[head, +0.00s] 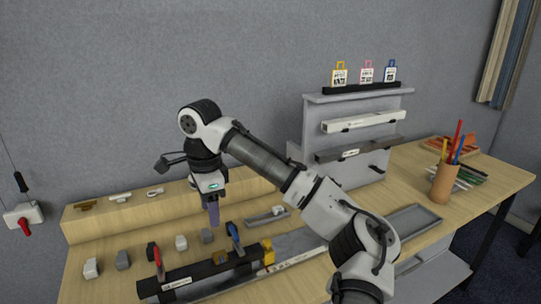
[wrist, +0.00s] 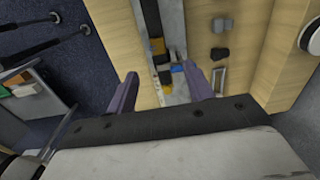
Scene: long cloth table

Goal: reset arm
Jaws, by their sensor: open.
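My gripper (head: 213,212) hangs in the head view over the left part of the wooden table (head: 85,265), its fingers pointing down. My arm reaches to it from the lower right. In the wrist view the two purple fingers of my gripper (wrist: 165,95) stand apart with nothing held between them. Beyond them, far below, are the table and small parts. From the head view the gripper appears above the small grey blocks (head: 181,242); its exact height is hard to tell.
A black holder (head: 200,275) with red- and blue-handled tools stands at the front. A grey shelf unit (head: 345,150) carries long boxes and small tags. A brown pencil cup (head: 444,184) stands at the right. A raised wooden ledge (head: 120,215) runs along the back. A red-handled switch box (head: 24,217) is on the wall.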

